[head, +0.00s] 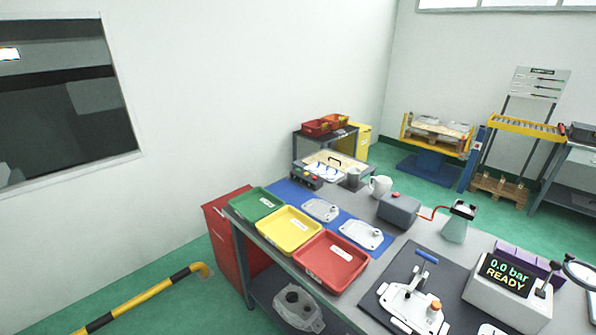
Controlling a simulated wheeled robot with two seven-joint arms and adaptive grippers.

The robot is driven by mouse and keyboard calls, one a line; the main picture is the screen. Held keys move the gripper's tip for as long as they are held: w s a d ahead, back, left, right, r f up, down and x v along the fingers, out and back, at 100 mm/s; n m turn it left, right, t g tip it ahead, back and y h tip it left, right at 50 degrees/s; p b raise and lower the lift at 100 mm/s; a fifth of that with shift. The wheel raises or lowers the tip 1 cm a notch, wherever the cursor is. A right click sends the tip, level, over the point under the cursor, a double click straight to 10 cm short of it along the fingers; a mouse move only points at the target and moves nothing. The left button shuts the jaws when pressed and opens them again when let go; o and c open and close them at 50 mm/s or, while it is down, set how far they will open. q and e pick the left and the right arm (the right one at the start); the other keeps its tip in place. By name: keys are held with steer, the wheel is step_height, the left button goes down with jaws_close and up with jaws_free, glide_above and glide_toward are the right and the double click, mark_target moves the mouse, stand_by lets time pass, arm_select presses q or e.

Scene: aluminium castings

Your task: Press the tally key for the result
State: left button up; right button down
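A small dark box with coloured keys (306,179) stands at the far end of the bench, beyond the blue mat. It could be the tally keys, but it is too small for me to read its labels. The leak tester (510,290) at the right shows "0.0 bar READY" on its display. In front of it a clamp fixture (411,302) with a blue-handled lever sits on a dark mat. Neither of my grippers is in view.
Green (255,205), yellow (289,231) and red (331,261) trays line the bench's left edge. Castings (321,209) lie on the blue mat (287,191). A grey box (399,209), white jug (380,185) and flask (456,228) stand behind. A yellow-black rail (140,304) is at lower left.

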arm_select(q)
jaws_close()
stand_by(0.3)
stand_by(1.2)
